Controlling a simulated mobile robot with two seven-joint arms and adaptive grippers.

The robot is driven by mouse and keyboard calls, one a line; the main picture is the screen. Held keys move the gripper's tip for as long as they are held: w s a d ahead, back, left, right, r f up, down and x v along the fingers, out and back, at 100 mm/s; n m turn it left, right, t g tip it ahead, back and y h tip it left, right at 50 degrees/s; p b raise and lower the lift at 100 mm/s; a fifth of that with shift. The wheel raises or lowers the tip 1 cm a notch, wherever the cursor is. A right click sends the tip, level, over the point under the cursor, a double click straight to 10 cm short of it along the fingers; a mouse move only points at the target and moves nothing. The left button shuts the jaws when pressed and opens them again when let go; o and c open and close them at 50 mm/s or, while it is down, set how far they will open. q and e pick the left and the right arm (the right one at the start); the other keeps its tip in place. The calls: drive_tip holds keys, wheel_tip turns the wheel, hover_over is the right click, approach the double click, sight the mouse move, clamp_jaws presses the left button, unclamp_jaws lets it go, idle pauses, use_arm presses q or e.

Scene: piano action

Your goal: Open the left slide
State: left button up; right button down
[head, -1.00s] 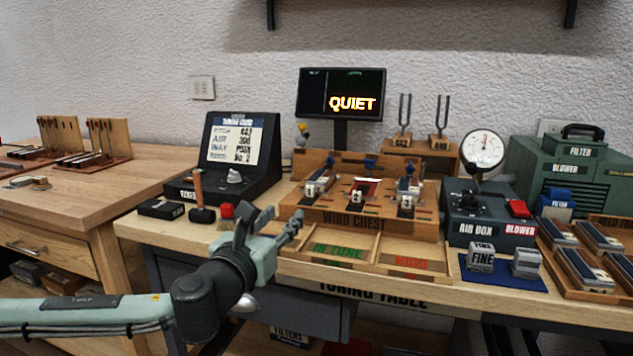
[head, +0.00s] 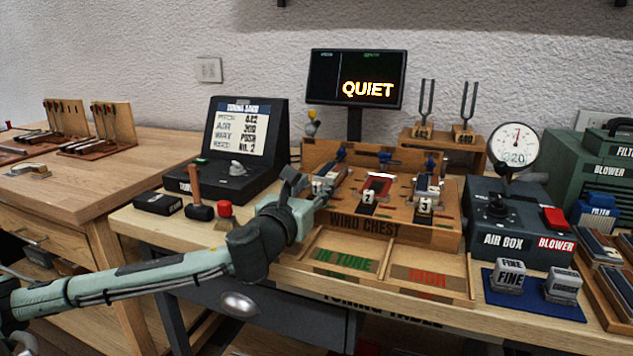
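The wooden wind chest (head: 366,229) stands on the tuning table with three reed stations in a row. The left station (head: 326,180) has a blue knob (head: 341,154) behind it; its front is partly hidden by my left gripper. I cannot tell how far its slide is out. My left gripper (head: 313,187) reaches in from the lower left, at the front left of that station. Its fingers look apart with nothing visible between them; contact with the station cannot be made out. My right gripper is not in view.
The air box (head: 510,222), with a gauge (head: 513,146) reading about 320, stands right. The screen (head: 356,79) reads QUIET.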

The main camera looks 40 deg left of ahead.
use_arm(q)
drive_tip(key=shift+x, duration=0.75)
clamp_jaws()
